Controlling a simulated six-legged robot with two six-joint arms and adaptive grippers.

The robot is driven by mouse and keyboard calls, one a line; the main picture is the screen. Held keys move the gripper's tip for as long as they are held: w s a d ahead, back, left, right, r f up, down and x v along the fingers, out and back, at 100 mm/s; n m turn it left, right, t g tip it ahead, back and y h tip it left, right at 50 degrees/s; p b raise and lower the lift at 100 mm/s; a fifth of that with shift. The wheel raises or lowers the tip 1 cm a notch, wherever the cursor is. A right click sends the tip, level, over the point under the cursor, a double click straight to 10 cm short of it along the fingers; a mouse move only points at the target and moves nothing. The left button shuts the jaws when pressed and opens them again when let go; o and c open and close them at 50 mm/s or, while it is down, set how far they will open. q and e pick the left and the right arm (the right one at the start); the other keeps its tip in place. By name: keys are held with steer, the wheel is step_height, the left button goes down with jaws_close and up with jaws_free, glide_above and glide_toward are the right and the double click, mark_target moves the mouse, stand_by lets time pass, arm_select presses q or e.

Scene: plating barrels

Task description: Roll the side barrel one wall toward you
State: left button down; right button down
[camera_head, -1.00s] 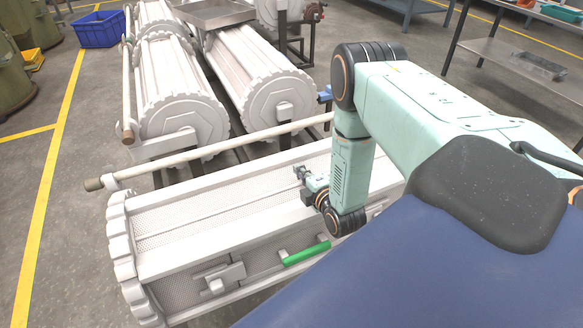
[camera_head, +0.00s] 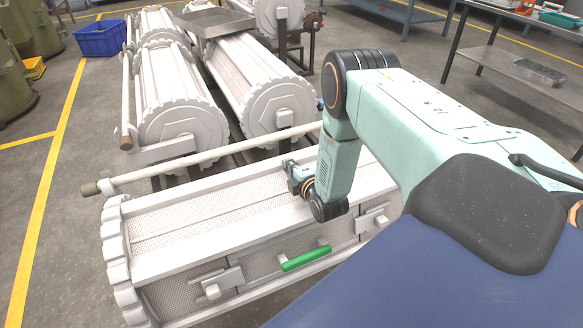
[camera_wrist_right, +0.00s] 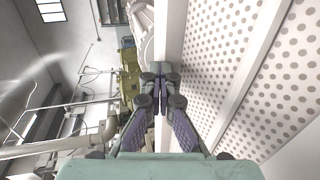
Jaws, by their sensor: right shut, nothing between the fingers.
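The side barrel (camera_head: 165,262) is a white perforated drum with a toothed end rim, lying across the front of the head view. Its near wall carries a green handle (camera_head: 306,256) and latch blocks. My right gripper (camera_head: 289,166) is shut and empty at the far edge of the barrel's upper wall. In the wrist view the shut fingers (camera_wrist_right: 160,72) lie along a white rib beside a perforated panel (camera_wrist_right: 285,85). I cannot tell whether they touch it. My left gripper is not in view.
A long pale rod (camera_head: 215,158) runs just behind the barrel. More white barrels (camera_head: 265,85) stand beyond it, with a metal tray (camera_head: 215,20) on top. A blue crate (camera_head: 101,38) sits at the back left. The floor at left is open.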

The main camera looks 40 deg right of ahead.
mark_target(283, 157)
steer(key=w, duration=0.3)
steer(key=shift+w+d+g+p, duration=0.25)
steer(key=shift+d+g+p, duration=0.1)
steer(key=shift+d+g, duration=0.05)
steer(key=shift+w+d+f, duration=0.15)
steer(key=shift+w+f, duration=0.05)
steer(key=shift+w, duration=0.4)
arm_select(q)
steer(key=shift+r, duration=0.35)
arm_select(e)
steer(key=shift+s, duration=0.1)
